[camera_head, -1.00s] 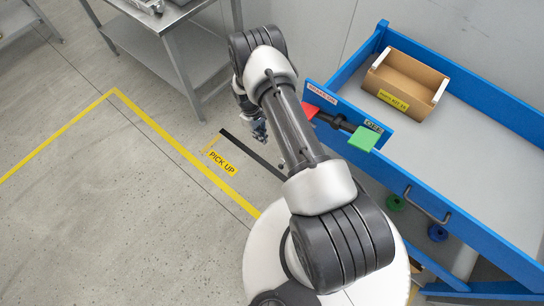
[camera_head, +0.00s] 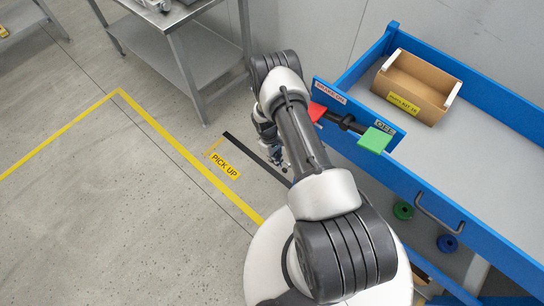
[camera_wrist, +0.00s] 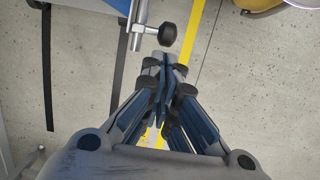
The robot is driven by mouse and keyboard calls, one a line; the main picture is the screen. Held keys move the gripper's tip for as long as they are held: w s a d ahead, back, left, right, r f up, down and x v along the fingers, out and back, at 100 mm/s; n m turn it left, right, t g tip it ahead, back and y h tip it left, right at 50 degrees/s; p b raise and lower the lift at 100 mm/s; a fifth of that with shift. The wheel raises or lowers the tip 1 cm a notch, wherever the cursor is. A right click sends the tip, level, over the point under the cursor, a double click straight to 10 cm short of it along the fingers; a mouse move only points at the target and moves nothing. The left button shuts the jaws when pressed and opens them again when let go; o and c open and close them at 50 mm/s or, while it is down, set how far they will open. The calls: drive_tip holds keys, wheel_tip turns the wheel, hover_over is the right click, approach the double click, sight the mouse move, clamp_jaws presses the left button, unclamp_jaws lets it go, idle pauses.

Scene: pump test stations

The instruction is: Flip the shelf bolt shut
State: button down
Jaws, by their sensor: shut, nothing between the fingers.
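The shelf bolt (camera_head: 345,122) is a dark bar on a blue end panel (camera_head: 322,90) of the shelf, between a red tab (camera_head: 316,111) and a green tab (camera_head: 375,139). My arm partly covers the panel's near side. In the wrist view, a metal bolt rod (camera_wrist: 139,22) with a black knob (camera_wrist: 167,34) sticks out beside a blue edge. My gripper (camera_wrist: 165,62) is shut and empty, its fingertips just short of the knob with a small gap in the picture. In the head view my gripper (camera_head: 276,155) hangs left of the panel, partly hidden by my arm.
The blue-framed shelf (camera_head: 470,225) has a grey top holding an open cardboard box (camera_head: 417,87). Green (camera_head: 403,210) and blue (camera_head: 446,243) round parts sit below its front rail. A steel table (camera_head: 205,60) stands at the back. The floor at left, with yellow lines, is clear.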

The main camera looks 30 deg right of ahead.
drive_tip(key=shift+s, duration=0.1)
drive_tip(key=s, duration=0.1)
drive_tip(key=s+d+p, duration=0.1)
drive_tip(key=s, duration=0.1)
drive_tip(key=shift+s+d+r+p, duration=0.15)
drive_tip(key=shift+s+d+p, duration=0.1)
drive_tip(key=shift+s+p, duration=0.1)
drive_tip(key=shift+s+d, duration=0.1)
drive_tip(key=shift+s, duration=0.2)
